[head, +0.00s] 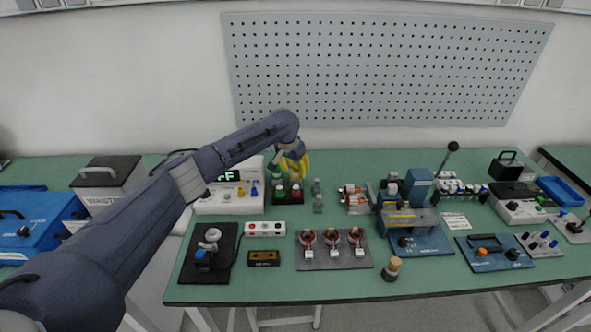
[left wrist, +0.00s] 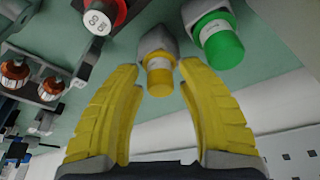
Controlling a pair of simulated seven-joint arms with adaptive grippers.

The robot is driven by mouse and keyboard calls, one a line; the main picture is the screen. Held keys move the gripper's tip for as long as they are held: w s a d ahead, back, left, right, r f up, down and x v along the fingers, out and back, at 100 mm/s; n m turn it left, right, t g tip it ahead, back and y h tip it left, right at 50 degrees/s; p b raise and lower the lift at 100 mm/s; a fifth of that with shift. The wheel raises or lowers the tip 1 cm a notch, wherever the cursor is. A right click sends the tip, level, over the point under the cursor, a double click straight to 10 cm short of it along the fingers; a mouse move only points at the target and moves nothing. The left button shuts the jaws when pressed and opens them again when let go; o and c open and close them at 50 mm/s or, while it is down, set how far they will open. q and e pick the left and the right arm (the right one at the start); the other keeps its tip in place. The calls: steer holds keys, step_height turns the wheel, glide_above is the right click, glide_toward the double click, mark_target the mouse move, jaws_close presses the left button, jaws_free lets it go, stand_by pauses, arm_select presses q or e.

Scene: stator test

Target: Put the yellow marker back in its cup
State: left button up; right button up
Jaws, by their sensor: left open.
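In the left wrist view a yellow cylinder (left wrist: 159,82), which looks like the yellow marker, sticks out of a grey angular holder (left wrist: 153,42). It shows between the fingertips of my left gripper (left wrist: 160,68), with visible gaps on both sides. The gripper is open; its yellow fingers also show in the head view (head: 295,164), above the back of the bench. A green cylinder (left wrist: 222,44) in a similar grey holder is right beside the yellow one. In the head view my gripper and arm largely hide this spot. My right gripper is not in view.
A dark block with red and green tops (head: 287,196) stands just below my gripper, with small grey pieces (head: 317,203) to its right. A white tester box (head: 228,204) is to its left.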

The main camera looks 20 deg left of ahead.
arm_select(q)
steer(key=shift+r, duration=0.55)
steer(key=v, duration=1.1)
steer(key=shift+s+r, duration=0.25)
steer(key=shift+r, duration=0.1)
